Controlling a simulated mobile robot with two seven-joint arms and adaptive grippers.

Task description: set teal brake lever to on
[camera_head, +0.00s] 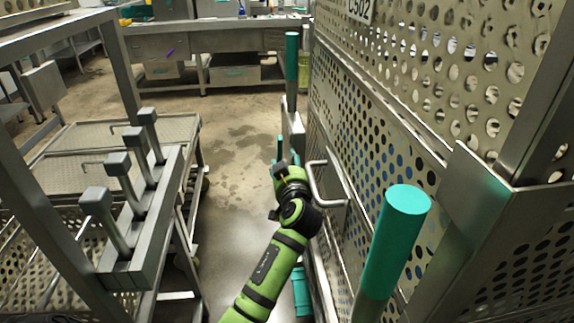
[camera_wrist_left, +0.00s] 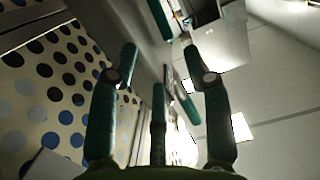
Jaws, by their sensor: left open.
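A teal upright grip (camera_head: 291,62) on a grey post stands at the far end of the perforated metal cage. A larger teal grip (camera_head: 395,245) rises close at the right. Which one is the brake lever I cannot tell. My left gripper (camera_head: 284,152) is beside the cage, below the far grip in the picture, its fingers partly hidden by its own body. The left wrist view shows the fingers (camera_wrist_left: 160,75) spread and empty, with a teal rod (camera_wrist_left: 160,18) beyond the tips, apparently not held. My right gripper is out of view.
The perforated cage (camera_head: 370,120) with a metal loop handle (camera_head: 328,182) stands close on the right of my left arm. A grey rack with several square-topped levers (camera_head: 95,202) is at left. Open floor (camera_head: 235,140) lies between, with a workbench (camera_head: 205,42) behind.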

